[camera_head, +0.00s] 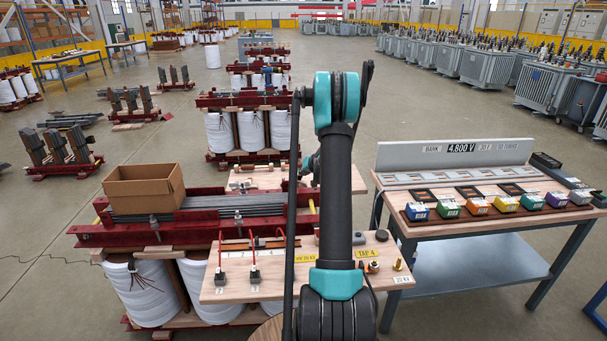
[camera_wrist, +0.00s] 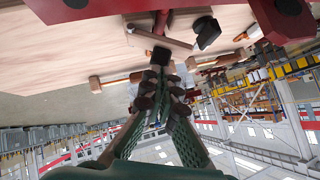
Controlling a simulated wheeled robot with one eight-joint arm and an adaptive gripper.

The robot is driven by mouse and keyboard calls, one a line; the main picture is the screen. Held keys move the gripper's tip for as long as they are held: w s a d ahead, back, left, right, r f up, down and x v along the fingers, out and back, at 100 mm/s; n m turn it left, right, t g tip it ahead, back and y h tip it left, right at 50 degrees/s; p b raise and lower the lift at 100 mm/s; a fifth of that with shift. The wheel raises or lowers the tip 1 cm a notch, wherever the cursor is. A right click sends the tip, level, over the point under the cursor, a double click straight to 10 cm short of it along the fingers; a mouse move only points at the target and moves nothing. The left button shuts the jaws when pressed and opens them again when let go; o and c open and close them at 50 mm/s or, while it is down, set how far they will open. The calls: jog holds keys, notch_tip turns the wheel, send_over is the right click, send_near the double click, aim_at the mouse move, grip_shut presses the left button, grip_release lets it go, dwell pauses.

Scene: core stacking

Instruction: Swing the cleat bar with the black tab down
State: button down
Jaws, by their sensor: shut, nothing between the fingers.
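In the wrist view a short wooden bar (camera_wrist: 172,41) lies across the pale wood board (camera_wrist: 70,50), with a square black tab (camera_wrist: 160,55) at its near end. My gripper (camera_wrist: 158,78) is shut and empty, its fingertips close to the tab; I cannot tell whether they touch it. A second black piece (camera_wrist: 207,33) stands right of the bar. The wooden board (camera_head: 285,283) there carries small brown strips (camera_head: 236,246) and yellow labels (camera_head: 366,253).
An open cardboard box (camera_head: 145,188) sits on the red-framed transformer behind. A table (camera_head: 440,232) with several coloured blocks stands right. Red frame parts (camera_wrist: 90,8) hang close at the wrist view's top.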

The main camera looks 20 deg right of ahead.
jog(key=shift+w+a+f+n+g+h, duration=0.2)
jog(key=shift+a+n+g+h, duration=0.15)
jog(key=shift+a+h, duration=0.3)
jog(key=shift+w+a+f+n+g+h, duration=0.15)
jog(key=shift+a+f+n+g+h, duration=0.1)
jog(key=shift+a+n+h, duration=0.35)
jog(key=shift+f+m, duration=0.1)
jog(key=shift+m, duration=0.15)
jog(key=shift+w+a+f, duration=0.1)
jog(key=shift+a+f, duration=0.05)
jog(key=shift+a, duration=0.1)
jog(key=shift+d, duration=0.1)
